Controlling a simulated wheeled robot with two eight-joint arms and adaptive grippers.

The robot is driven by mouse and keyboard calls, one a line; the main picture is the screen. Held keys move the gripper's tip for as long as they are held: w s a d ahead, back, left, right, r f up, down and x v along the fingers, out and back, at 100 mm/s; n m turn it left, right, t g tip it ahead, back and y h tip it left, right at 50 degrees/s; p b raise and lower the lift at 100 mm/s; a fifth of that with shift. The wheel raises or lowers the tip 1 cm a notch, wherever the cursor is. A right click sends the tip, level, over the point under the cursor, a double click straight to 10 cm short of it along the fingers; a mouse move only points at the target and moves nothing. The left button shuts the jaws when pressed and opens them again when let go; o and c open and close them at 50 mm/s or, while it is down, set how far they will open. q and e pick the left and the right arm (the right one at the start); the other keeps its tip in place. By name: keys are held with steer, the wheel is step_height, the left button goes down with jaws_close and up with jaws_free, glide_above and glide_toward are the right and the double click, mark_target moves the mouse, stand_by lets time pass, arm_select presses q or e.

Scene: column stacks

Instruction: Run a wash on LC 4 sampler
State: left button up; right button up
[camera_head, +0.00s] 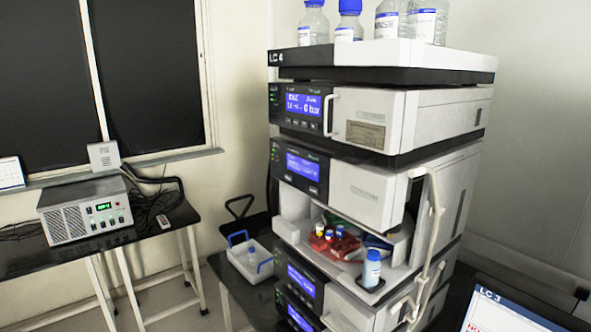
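The LC 4 stack stands at centre right, with its "LC 4" label on the top tray (440,57). The upper module (420,112) has a lit blue screen reading about 0 bar. The sampler (360,190) below it has a blue screen (303,166) whose text is too small to read. Its front bay is exposed, and a pale handled frame (432,230), seemingly its opened door, stands at the right. Inside are a red vial rack (345,247) with several coloured-cap vials and a blue-capped bottle (372,272) at the front right. Neither of my grippers is in view.
Several blue-capped bottles (313,25) stand on top. A grey instrument box (84,210) is on the left table. A screen labelled LC 3 (505,315) is at lower right.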

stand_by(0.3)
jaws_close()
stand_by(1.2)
